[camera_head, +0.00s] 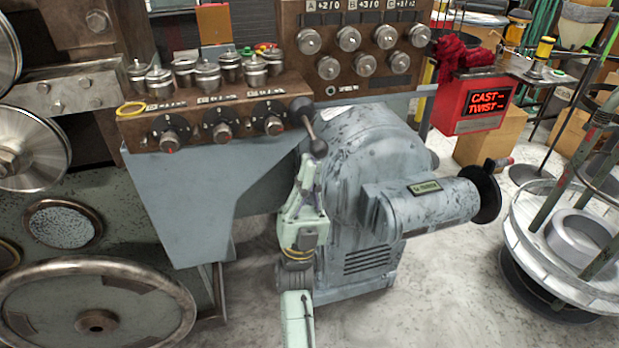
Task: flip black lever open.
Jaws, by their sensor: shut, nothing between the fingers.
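The black lever (310,127) stands in front of the grey machine housing, near the right end of the control box. It has a large dark knob at its upper left end and a smaller ball at its lower right end. It leans, with the upper end to the left. My gripper (307,163) is pale green and points up, just below the lever's lower ball. Its fingers are shut and empty. The tips look close to the ball, but I cannot tell whether they touch it.
The brown control box (190,115) with dials and metal pots is to the left above my gripper. A grey motor (420,205) with a black disc juts out at right. A round metal turntable (560,285) stands at far right. Floor between them is clear.

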